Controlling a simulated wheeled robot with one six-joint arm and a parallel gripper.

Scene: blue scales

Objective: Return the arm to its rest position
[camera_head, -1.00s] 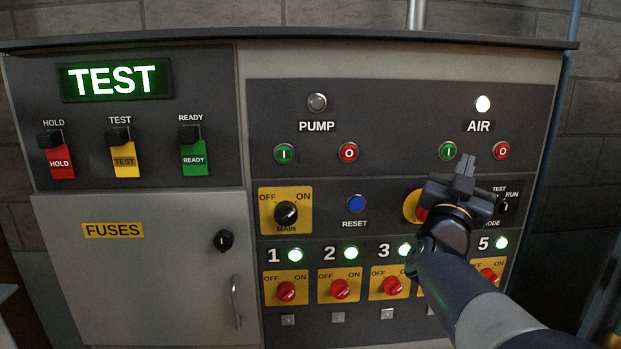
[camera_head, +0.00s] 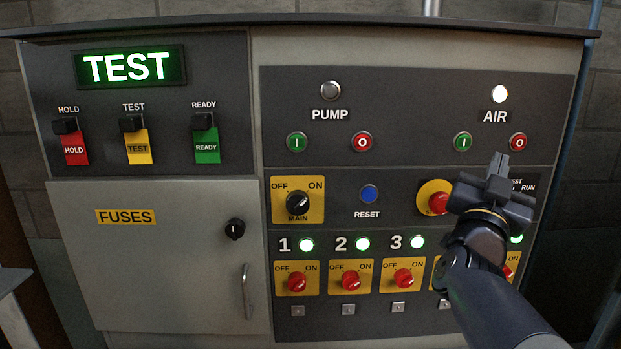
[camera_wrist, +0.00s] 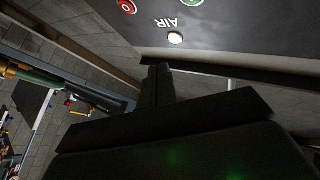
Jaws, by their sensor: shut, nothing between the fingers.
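My gripper (camera_head: 499,164) is shut and empty. In the head view it is in front of the right side of the control panel (camera_head: 420,105), just below the AIR red O button (camera_head: 518,142). My arm reaches up to it from the lower right and hides part of the switch row and the mode switch. In the wrist view the shut fingers (camera_wrist: 158,72) point toward the panel's top edge. The lit white AIR lamp (camera_wrist: 176,38) and the red button (camera_wrist: 127,6) show there, apart from the fingers.
The TEST display (camera_head: 130,68) glows green. The PUMP lamp (camera_head: 330,90) is unlit. A red stop knob (camera_head: 438,203) stands just left of my gripper. The fuse door (camera_head: 150,270) is closed. In the wrist view, pipes and equipment (camera_wrist: 60,85) lie beyond the panel.

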